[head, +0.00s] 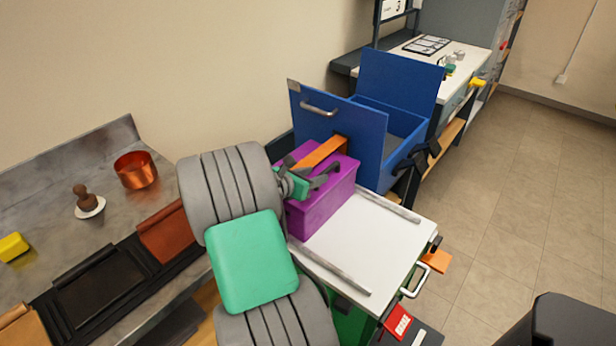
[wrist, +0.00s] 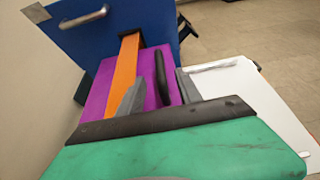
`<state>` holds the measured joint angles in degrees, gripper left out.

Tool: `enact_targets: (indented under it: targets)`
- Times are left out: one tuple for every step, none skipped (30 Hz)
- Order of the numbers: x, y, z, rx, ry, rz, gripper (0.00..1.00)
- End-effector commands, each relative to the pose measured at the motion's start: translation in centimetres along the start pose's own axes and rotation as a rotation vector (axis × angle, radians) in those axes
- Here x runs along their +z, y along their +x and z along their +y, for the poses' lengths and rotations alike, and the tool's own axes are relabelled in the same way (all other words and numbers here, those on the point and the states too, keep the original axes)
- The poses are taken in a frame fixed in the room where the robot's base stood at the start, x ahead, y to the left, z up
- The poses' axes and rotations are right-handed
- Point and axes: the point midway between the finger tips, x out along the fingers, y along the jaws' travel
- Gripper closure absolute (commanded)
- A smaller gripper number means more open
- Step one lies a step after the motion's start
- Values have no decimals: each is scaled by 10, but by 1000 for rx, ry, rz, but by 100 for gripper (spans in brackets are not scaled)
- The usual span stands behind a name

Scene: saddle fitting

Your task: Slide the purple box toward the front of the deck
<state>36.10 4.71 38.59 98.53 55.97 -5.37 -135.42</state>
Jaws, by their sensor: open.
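The purple box (head: 325,208) stands at the back left of the white deck (head: 372,240), close to the upright blue panel (head: 368,140). In the wrist view the purple box (wrist: 97,88) has a dark handle (wrist: 161,76) on its top and an orange strip (wrist: 124,75) running over it. My gripper (head: 322,178) is over the box top. In the wrist view my gripper (wrist: 158,92) is open, with one grey finger on each side of the handle. I cannot tell whether the fingers touch it. My arm hides the box's left part in the head view.
Metal rails (head: 330,270) edge the white deck, whose near part is clear. A blue open bin (head: 408,85) stands behind the panel. A metal counter (head: 50,215) with a copper pot (head: 136,170) is on the left. Tiled floor (head: 530,200) is open at right.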

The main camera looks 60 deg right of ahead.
Motion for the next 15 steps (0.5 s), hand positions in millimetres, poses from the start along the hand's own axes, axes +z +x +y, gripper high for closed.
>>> enact_targets:
  targets:
    - [0, 1, -1, -2, 1, 1, 58]
    - [0, 1, -1, -2, 2, 1, 58]
    - [0, 3, -1, -3, 2, 2, 58]
    - [0, 5, -1, -3, 2, 2, 58]
    - [-1, 8, -1, -3, 2, 2, 58]
    - [-1, 12, -1, -3, 3, 2, 58]
    - [-1, 16, -1, -4, 4, 2, 58]
    - [-1, 21, -2, -4, 4, 3, 58]
    - [-2, 28, -1, -3, 3, 3, 58]
    - [-2, 33, -1, -4, 3, 2, 58]
    - [-2, 39, -1, -3, 3, 2, 58]
    - [-2, 46, -1, -3, 3, 4, 58]
    - [-2, 51, -1, -3, 4, 3, 58]
    - [-2, 55, -1, -2, 3, 3, 58]
    - [-2, 61, 0, 0, 3, 3, 58]
